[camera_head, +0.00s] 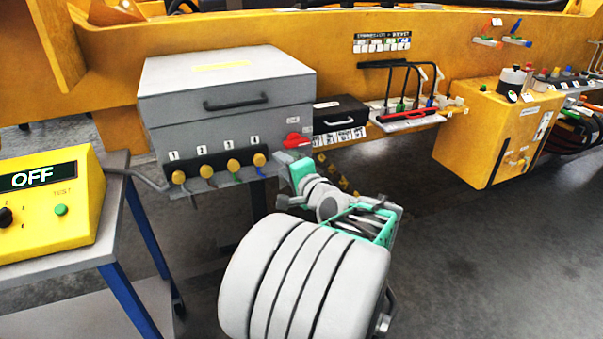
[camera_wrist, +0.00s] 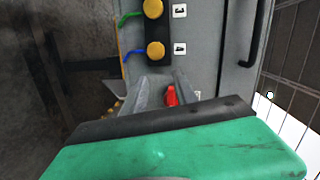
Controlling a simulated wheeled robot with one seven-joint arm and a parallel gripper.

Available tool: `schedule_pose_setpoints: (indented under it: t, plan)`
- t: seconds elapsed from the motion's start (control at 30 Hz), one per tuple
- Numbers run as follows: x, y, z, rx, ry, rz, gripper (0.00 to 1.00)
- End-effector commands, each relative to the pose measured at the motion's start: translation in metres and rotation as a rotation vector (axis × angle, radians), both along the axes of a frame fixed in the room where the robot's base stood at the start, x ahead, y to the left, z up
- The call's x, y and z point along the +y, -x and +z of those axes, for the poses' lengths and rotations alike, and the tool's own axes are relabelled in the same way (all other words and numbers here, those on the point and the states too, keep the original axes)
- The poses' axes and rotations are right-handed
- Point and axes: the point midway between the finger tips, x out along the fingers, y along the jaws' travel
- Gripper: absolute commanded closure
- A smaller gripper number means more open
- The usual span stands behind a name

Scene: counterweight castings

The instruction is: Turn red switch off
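The red switch (camera_head: 293,141) is on the lower right of the grey box's front (camera_head: 225,95), right of a row of yellow knobs. In the wrist view the red switch (camera_wrist: 171,96) shows between my two fingers, nearer the right one. My gripper (camera_head: 284,158) is just below and in front of the switch in the head view. In the wrist view my gripper (camera_wrist: 164,78) has its fingers apart, so it is open. I cannot tell whether a finger touches the switch. The green gripper body hides the lower part of the wrist view.
Yellow knobs (camera_head: 207,170) with coloured leads line the box's lower front. A black case (camera_head: 340,112) sits close on the right. A yellow tester (camera_head: 50,207) reading OFF stands on a table at left. A yellow cabinet (camera_head: 495,130) is at right. Floor (camera_head: 470,240) there is clear.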

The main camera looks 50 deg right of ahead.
Motion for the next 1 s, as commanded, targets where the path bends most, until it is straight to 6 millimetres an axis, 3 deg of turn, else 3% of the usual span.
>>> schedule_pose_setpoints:
  t: [0.03, 0.1, 0.2, 0.6, 0.93, 1.0]
  plan:
    - [-0.023, 0.023, -0.008, -0.074, -0.03, -0.064, 0.65]
    - [-0.041, 0.043, -0.001, -0.154, -0.06, -0.118, 0.65]
    - [-0.052, 0.051, 0.006, -0.201, -0.075, -0.144, 0.65]
    - [-0.085, -0.007, 0.008, -0.199, -0.074, -0.141, 0.65]
    - [-0.089, -0.013, 0.008, -0.199, -0.073, -0.143, 0.65]
    - [-0.089, -0.013, 0.008, -0.199, -0.073, -0.143, 0.71]
